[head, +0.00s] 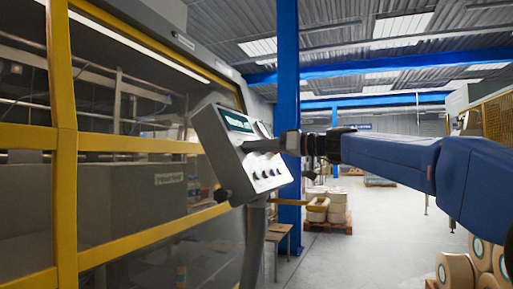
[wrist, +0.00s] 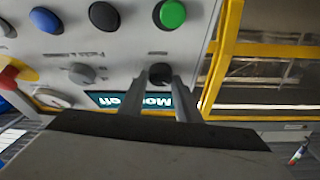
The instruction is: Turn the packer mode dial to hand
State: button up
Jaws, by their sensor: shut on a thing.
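The control panel (head: 222,150) is a pale tilted box on a post beside the yellow-framed machine. The packer mode dial (wrist: 160,73) is a small black knob, seen upside down in the wrist view, with a small label by it. My gripper (wrist: 160,80) is shut on the dial, one finger on each side. In the head view my gripper (head: 247,147) reaches in from the right and hides the dial. The panel's screen (wrist: 115,99) appears upside down to read "Mode off", partly covered by the fingers. The dial's pointer is not clear.
Close by on the panel are a grey knob (wrist: 82,73), green button (wrist: 172,14), black button (wrist: 104,16), blue button (wrist: 45,20) and a red knob (wrist: 10,76). A blue column (head: 288,90) stands behind the panel. Open floor (head: 345,250) lies to the right.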

jog(key=m+t, duration=0.1)
jog(key=m, duration=0.1)
jog(key=m+t+h, duration=0.1)
jog(key=m, duration=0.1)
jog(key=m+h, duration=0.1)
jog(key=shift+s+a+r+m+t, duration=0.1)
jog(key=shift+s+a+m+t, duration=0.05)
jog(key=shift+s+m+t, duration=0.2)
jog(key=shift+a+r+m+t+h, duration=0.1)
jog(key=shift+m+t+h, duration=0.45)
jog(key=shift+m, duration=0.9)
jog(key=shift+m+t+h, duration=0.2)
jog(key=shift+m+h, duration=0.55)
jog(key=shift+m, duration=0.65)
jog(key=shift+m+h, duration=0.3)
jog(key=shift+m, duration=0.2)
jog(key=o, duration=1.1)
jog(key=shift+c, duration=0.2)
jog(key=v, duration=1.7)
jog(key=shift+s, duration=0.2)
